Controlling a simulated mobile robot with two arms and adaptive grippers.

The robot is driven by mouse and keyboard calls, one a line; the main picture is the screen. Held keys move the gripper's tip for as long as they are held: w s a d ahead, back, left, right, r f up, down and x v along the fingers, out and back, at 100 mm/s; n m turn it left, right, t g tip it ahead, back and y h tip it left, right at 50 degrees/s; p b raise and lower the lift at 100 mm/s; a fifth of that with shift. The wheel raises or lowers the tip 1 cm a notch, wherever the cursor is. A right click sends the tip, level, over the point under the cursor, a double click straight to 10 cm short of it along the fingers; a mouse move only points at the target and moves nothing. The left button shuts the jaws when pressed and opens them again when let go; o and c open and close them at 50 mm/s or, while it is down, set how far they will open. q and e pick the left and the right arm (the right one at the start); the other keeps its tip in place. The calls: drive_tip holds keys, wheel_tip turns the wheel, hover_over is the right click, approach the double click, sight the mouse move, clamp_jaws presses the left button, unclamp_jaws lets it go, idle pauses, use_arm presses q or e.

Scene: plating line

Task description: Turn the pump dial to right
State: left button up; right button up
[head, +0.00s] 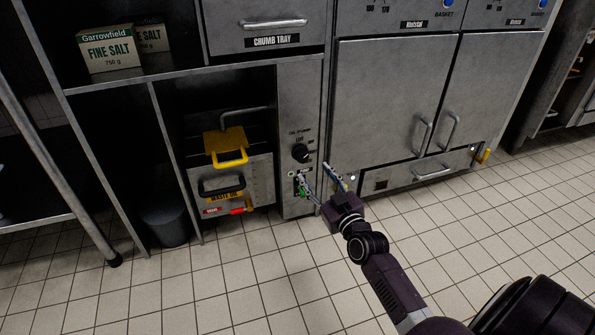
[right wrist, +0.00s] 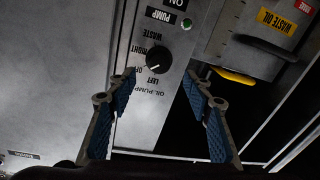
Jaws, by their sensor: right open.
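The pump dial (head: 300,152) is a round black knob on a narrow grey panel between the open bay and the double-door cabinet. In the right wrist view the dial (right wrist: 158,60) shows larger, with printed labels around it including LEFT, OFF and RIGHT. A small pale mark on the knob faces the lower left there, but its exact setting is hard to read. My right gripper (head: 314,173) is open and empty in front of the panel. In the right wrist view its blue-padded fingers (right wrist: 160,78) spread to either side of the dial, not gripping it. My left gripper is out of view.
A green light (right wrist: 187,24) sits near the PUMP label. Beside the panel, an open bay holds a waste oil container (head: 233,192) with a yellow-handled piece (head: 228,148) above. Double doors (head: 395,100) with bar handles stand to the right. The tiled floor in front is clear.

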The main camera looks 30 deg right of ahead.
sight(304, 158)
drive_tip(key=w+b, duration=0.2)
drive_tip(key=w, duration=0.1)
drive_tip(key=w+d+b, duration=0.1)
drive_tip(key=w, duration=0.2)
drive_tip(key=shift+w+d+f+b, duration=0.1)
drive_tip(key=shift+w+b, duration=0.1)
drive_tip(key=shift+b, duration=0.15)
drive_tip(key=shift+w, duration=0.55)
drive_tip(key=shift+c, duration=0.6)
drive_tip(key=c, duration=1)
drive_tip(key=shift+c, duration=0.2)
